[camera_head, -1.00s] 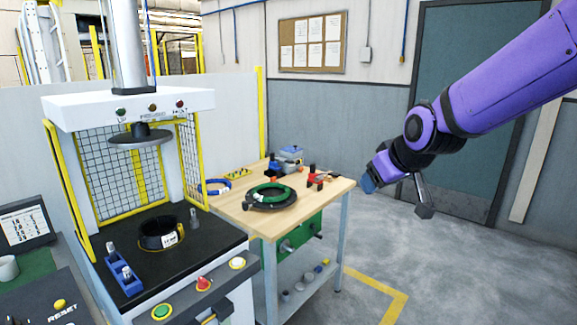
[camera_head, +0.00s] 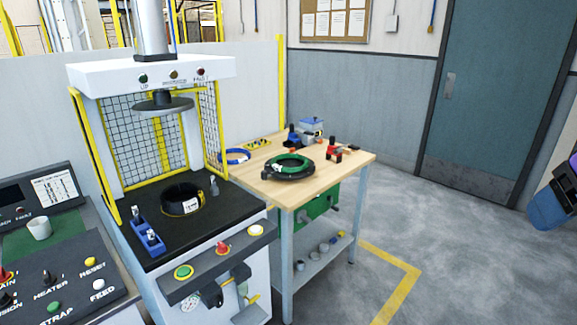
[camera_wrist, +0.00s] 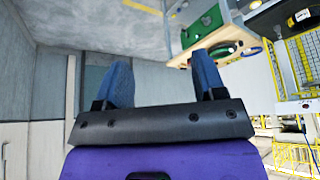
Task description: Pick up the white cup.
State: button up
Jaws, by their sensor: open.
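The white cup (camera_head: 39,228) stands upright on a green surface of the control console at the far left of the head view. It is not seen in the wrist view. In the head view, part of my gripper (camera_head: 552,205) shows at the right edge, far from the cup. In the wrist view, my gripper (camera_wrist: 163,82) has its two blue fingers spread wide with nothing between them.
The console (camera_head: 70,275) carries several buttons and knobs. A press (camera_head: 150,75) with a yellow-framed mesh guard stands right of it, holding a black coil (camera_head: 181,200). A wooden workbench (camera_head: 330,172) bears a green coil (camera_head: 290,165) and tools. Floor at right is clear.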

aim_at(41, 226)
jog(key=u, duration=1.85)
jog(key=i+l, duration=0.15)
jog(key=i, duration=0.4)
jog(key=i+l+u, duration=0.1)
jog(key=i, duration=0.45)
jog(key=i+l+u, duration=0.1)
jog(key=i, duration=0.45)
jog(key=l, duration=0.15)
